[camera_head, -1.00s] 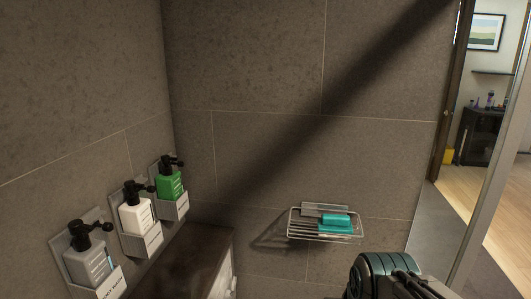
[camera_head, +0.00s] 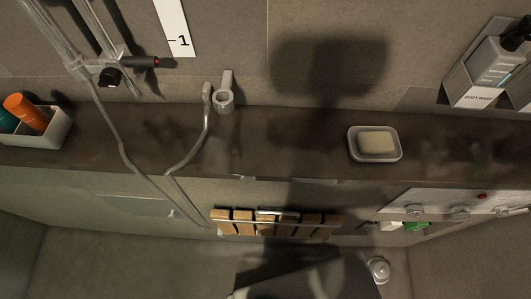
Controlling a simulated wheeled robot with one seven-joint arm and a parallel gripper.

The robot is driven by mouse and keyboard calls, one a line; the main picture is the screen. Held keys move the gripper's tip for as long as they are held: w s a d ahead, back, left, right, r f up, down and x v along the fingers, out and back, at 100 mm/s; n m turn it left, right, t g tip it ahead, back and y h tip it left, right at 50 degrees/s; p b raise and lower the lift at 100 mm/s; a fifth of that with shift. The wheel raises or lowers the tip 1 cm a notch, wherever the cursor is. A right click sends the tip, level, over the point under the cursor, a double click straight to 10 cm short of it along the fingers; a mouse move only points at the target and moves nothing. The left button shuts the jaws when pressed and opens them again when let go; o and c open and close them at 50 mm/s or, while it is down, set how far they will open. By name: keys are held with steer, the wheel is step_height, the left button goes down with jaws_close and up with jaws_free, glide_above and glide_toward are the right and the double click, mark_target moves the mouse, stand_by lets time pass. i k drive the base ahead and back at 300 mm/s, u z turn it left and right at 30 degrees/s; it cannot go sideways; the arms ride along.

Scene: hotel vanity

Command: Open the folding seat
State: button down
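The folding seat (camera_head: 242,223) shows in the head view below the middle of the dark ledge. It is a row of light wooden slats with a thin metal bar along them. I see it from above as a narrow strip close to the wall below the ledge, so it looks folded up. Its lower part and its hinges cannot be made out. My gripper is not in view. A dark grey shape at the bottom centre covers part of the floor below the seat, and I cannot tell what it is.
The dark ledge (camera_head: 300,130) runs across the view above the seat. It bears a soap dish (camera_head: 375,157) and a white box of bottles (camera_head: 47,128). A shower hose (camera_head: 122,140) hangs left of the seat. A control panel (camera_head: 455,203) is at right, and a small round object (camera_head: 379,268) is below.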

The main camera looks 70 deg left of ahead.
mark_target(310, 226)
steer(key=u, duration=3.25)
steer(key=k, duration=0.45)
steer(key=z, duration=0.8)
